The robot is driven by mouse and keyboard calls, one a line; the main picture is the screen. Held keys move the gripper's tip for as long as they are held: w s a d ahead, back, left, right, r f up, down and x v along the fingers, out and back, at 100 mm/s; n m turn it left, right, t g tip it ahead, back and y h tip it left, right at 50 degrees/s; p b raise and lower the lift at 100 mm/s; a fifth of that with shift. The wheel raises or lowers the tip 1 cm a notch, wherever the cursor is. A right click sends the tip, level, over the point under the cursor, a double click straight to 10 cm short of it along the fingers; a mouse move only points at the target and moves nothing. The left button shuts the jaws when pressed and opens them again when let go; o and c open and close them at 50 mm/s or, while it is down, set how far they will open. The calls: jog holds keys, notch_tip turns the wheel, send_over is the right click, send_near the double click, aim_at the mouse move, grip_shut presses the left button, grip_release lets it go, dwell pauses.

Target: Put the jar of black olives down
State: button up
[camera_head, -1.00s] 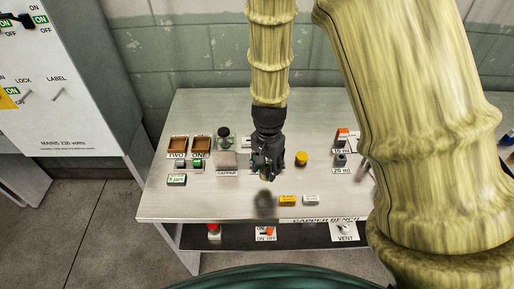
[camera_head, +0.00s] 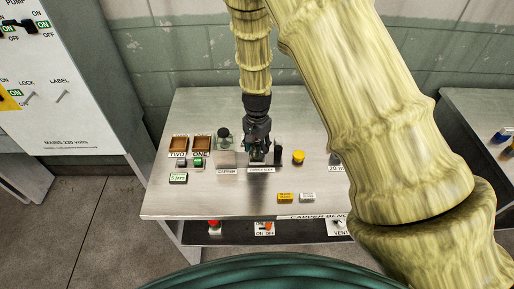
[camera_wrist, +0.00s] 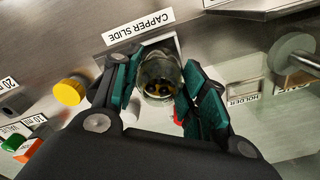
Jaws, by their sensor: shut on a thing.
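The jar (camera_wrist: 158,72) is clear glass with dark and yellowish contents, seen mouth-on between the fingers in the wrist view. My gripper (camera_wrist: 155,92) is shut on it, with a green-padded finger on each side. The jar is just beside the CAPPER SLIDE label (camera_wrist: 138,28); I cannot tell whether its base touches the surface. In the head view my gripper (camera_head: 259,156) is low over the bench, behind the CAPPER SLIDE label (camera_head: 261,170), and mostly hides the jar.
The front left of the bench is clear.

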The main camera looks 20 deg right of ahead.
aim_at(257, 144)
jog(key=shift+f, duration=0.8)
jog(key=shift+f, duration=0.15)
jog(key=o, duration=1.1)
jog(key=shift+r, duration=0.2)
jog(key=shift+r+b, duration=1.55)
jog(key=shift+r, duration=4.4)
